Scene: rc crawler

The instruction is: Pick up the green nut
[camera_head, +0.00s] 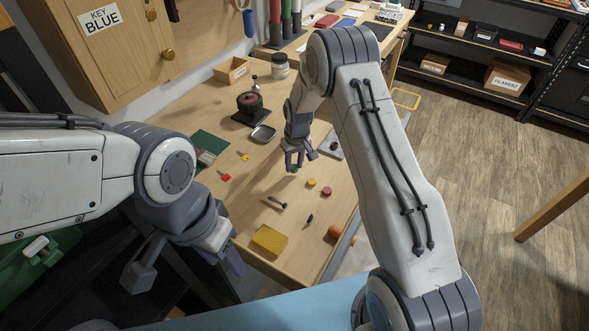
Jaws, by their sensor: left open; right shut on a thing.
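The green nut (293,169) shows as a small green patch between the fingertips of my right gripper (293,163), above the wooden workbench. The gripper is shut on it, and the fingers hide most of it. I cannot tell how far it is above the bench top. My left gripper (187,270) is open and empty at the lower left, in front of the bench edge, well away from the nut.
On the bench (255,195) lie a yellow block (269,240), an orange ball (334,231), yellow (312,182) and red (327,191) round pieces, and yellow (243,156) and red (224,176) keys. A small dark tray (262,134) lies behind. A wooden cabinet (115,45) stands upper left.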

